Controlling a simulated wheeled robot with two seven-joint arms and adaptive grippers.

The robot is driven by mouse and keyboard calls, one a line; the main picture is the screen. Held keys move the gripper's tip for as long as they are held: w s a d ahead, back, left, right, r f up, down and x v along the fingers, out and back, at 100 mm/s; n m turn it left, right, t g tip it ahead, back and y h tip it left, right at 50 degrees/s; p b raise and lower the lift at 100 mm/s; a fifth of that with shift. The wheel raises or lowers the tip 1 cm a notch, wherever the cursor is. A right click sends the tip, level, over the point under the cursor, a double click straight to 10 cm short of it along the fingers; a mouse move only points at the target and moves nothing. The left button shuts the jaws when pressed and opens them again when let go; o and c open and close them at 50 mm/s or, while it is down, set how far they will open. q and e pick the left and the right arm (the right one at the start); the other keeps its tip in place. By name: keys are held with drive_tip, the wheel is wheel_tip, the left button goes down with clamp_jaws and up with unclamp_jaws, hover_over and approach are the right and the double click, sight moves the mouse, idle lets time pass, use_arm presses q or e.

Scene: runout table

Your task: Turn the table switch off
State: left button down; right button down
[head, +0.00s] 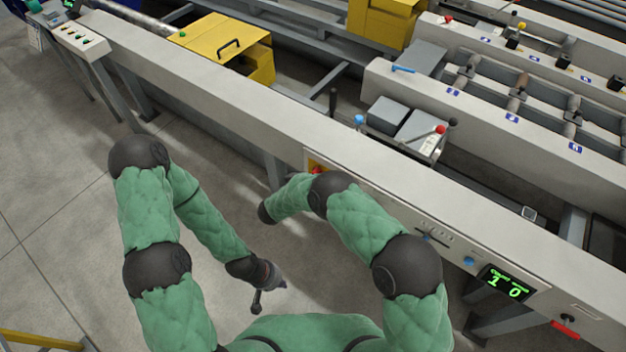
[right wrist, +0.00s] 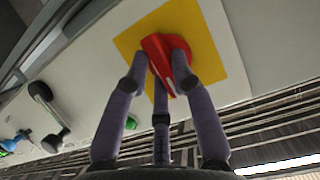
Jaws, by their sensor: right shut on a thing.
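The table switch is a red handle (right wrist: 155,47) on a square yellow plate (right wrist: 218,50), fixed to a pale panel. In the right wrist view, the fingers of my right gripper (right wrist: 163,62) are closed around the red handle and touch it. In the head view a small part of the red and yellow switch (head: 315,167) shows on the table's near side, above my right arm, which hides my right gripper. My left gripper (head: 270,290) hangs low over the floor, away from the table, with its fingers apart and empty.
The long pale table beam (head: 235,112) runs across the head view. Its front carries a green display (head: 505,283) and a red lever (head: 565,329). A yellow box (head: 225,48) stands behind the beam. In the right wrist view, a black knob (right wrist: 42,92) sits left of the switch.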

idle(0.3)
drive_tip(key=c, duration=1)
unclamp_jaws()
drive_tip(key=shift+c, duration=0.2)
drive_tip(key=v, duration=0.7)
drive_tip(key=shift+s, duration=0.2)
drive_tip(key=shift+a+r, duration=0.1)
